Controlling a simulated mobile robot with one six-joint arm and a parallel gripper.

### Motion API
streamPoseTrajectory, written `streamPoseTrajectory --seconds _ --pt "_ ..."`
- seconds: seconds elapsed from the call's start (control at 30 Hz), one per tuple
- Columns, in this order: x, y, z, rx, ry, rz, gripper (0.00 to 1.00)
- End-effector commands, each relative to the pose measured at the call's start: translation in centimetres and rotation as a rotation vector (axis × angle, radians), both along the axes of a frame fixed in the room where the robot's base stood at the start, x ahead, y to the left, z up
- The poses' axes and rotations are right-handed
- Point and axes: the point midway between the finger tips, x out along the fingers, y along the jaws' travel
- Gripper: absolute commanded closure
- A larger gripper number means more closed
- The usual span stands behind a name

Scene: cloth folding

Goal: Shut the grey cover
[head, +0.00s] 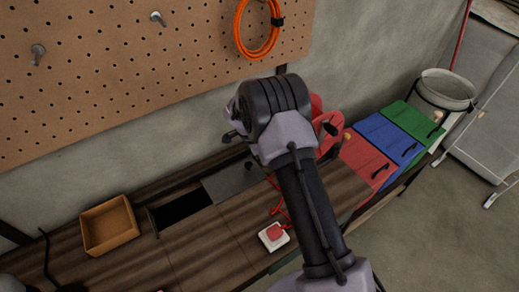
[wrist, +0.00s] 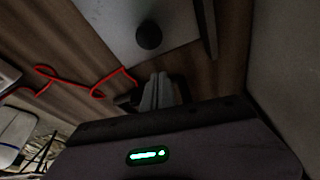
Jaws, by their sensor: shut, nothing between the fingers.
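The grey cover (head: 228,184) is a flat plate set in the wooden bench top, right of a dark rectangular opening (head: 182,208) that is uncovered. A round dark knob (head: 249,166) stands on the cover. In the wrist view the cover (wrist: 112,22) fills the upper middle, with its knob (wrist: 149,37) above my fingertips in the picture. My gripper (wrist: 160,88) is shut and empty, apart from the knob. In the head view my arm hides part of the bench beside the cover, and I cannot make out the fingertips there.
A wooden box (head: 109,226) stands left of the opening. A white block with a red button (head: 274,236) sits in front, its red cable (wrist: 98,92) lying near my gripper. Red, blue (head: 388,138) and green lidded boxes stand right. A pegboard (head: 120,70) hangs behind.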

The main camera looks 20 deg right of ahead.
Motion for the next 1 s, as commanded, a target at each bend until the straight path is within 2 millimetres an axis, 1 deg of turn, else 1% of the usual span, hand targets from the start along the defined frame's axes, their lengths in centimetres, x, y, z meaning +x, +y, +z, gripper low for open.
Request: streamPoseTrajectory --seconds 0.03,0.07,0.1,0.2,0.33,0.73,0.83,0.93,1.0 --pt "0.0 -0.3 -1.2 0.000 0.002 -0.001 1.00" --pt "0.0 -0.1 -1.3 0.000 -0.001 0.001 1.00" --pt "0.0 0.9 -0.9 0.000 -0.002 0.004 1.00" --pt "-0.2 2.3 -0.6 0.000 -0.001 0.003 1.00" --pt "-0.4 3.3 -0.4 0.000 -0.002 0.002 1.00" --pt "-0.4 3.7 -0.3 0.000 -0.001 0.000 1.00" --pt "-0.6 4.2 -0.4 0.000 -0.002 0.002 1.00" --pt "-1.0 5.5 -0.6 0.000 -0.001 0.003 1.00" --pt "-1.5 7.0 -0.8 0.001 -0.002 0.004 1.00"
